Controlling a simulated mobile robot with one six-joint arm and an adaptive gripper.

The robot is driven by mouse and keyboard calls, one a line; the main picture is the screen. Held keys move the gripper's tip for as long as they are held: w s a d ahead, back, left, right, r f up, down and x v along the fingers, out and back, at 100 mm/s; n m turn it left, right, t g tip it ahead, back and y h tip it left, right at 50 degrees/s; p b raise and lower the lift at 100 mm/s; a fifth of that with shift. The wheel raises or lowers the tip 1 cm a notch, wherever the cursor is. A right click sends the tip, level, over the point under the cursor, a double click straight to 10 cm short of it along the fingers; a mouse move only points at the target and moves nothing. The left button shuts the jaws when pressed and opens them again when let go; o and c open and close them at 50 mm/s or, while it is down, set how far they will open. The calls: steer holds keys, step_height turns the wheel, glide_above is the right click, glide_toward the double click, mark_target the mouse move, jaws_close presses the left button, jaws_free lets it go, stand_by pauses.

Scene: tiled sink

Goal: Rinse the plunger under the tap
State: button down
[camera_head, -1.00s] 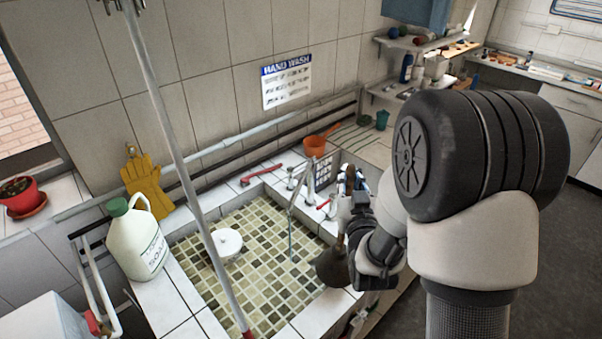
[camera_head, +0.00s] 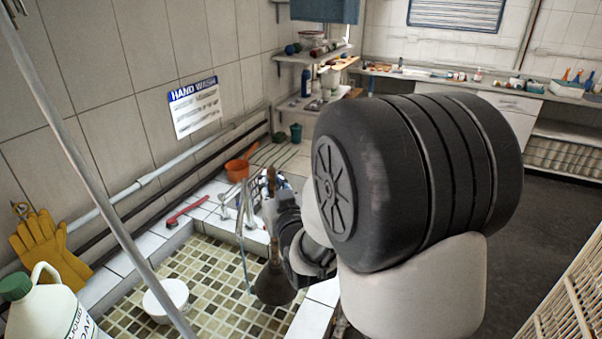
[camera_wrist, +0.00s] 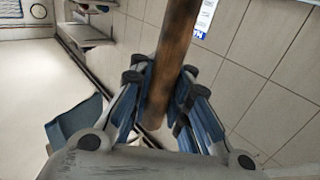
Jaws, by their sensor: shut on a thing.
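The plunger has a dark cup (camera_head: 274,282) with its mouth down and a wooden handle (camera_wrist: 172,60). My gripper (camera_head: 272,213) is shut on the handle; in the wrist view its blue-padded fingers (camera_wrist: 160,103) sit on both sides of the wood. The plunger is near upright, with the cup over the right side of the tiled sink (camera_head: 205,262). The metal tap (camera_head: 240,208) stands at the sink's back edge, left of the handle. A thin line, seemingly water, falls from its spout left of the cup, apart from it in the picture.
A white round tub (camera_head: 167,298) sits in the sink at left. A soap jug (camera_head: 45,308) stands at the lower left. A red-handled brush (camera_head: 187,211) and an orange pan (camera_head: 240,168) lie behind the sink. A pale pole crosses the left side. A slatted crate stands at lower right.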

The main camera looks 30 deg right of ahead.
mark_target(267, 170)
steer(key=s+d+r+m+h+b, duration=0.1)
steer(key=s+d+r+h, duration=0.2)
steer(key=d, duration=0.4)
steer(key=shift+y, duration=0.6)
steer(key=shift+w+a+f+p, duration=0.1)
steer(key=shift+w+a+p, duration=0.15)
steer(key=shift+w+a, duration=0.75)
steer(key=shift+w+a+f+p, duration=0.1)
steer(key=shift+w+a+p, duration=0.3)
steer(key=shift+a, duration=0.95)
steer(key=shift+w+a+p, duration=0.1)
steer(key=shift+w+a, duration=0.85)
steer(key=shift+a, duration=0.25)
steer(key=shift+w+a+f+b, duration=0.2)
steer(key=shift+w+a, duration=0.3)
steer(key=shift+a, duration=0.3)
steer(key=shift+w+a+f+b, duration=0.25)
steer(key=shift+w+a, duration=0.2)
steer(key=shift+a, duration=0.3)
steer(key=shift+w+a+f+b, duration=0.2)
steer(key=shift+w+a, duration=0.3)
steer(key=shift+a, duration=0.3)
steer(key=shift+w+d, duration=0.1)
steer(key=shift+w+d+b, duration=0.25)
steer(key=shift+w+b, duration=0.1)
steer(key=shift+w, duration=0.05)
steer(key=shift+s, duration=0.1)
